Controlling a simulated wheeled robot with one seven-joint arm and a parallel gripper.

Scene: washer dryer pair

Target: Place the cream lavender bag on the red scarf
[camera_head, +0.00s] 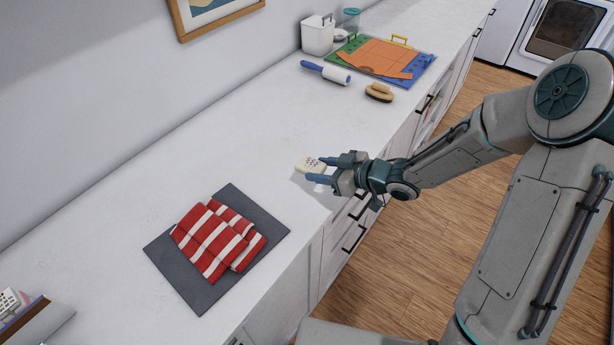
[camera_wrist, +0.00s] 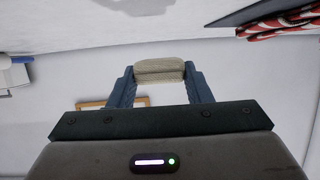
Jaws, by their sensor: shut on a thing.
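The cream lavender bag (camera_head: 309,164) is a small cream pouch with purple dots, held between the blue fingertips of my gripper (camera_head: 326,170). In the wrist view the cream bag (camera_wrist: 159,71) sits between the two fingers of my gripper (camera_wrist: 160,86), which is shut on it. The bag appears raised above the white counter. The red scarf (camera_head: 209,237), red with white stripes, lies folded on a dark grey mat (camera_head: 181,276) to the left of and nearer than my gripper. Part of the red scarf (camera_wrist: 288,22) also shows upside down at the top right of the wrist view.
A lint roller (camera_head: 326,72), a brush (camera_head: 379,92), a white container (camera_head: 318,35) and a colourful board with an orange piece (camera_head: 378,58) stand farther back. Another tray with small items (camera_head: 12,303) is at the lower left. The white counter (camera_head: 225,140) between is clear.

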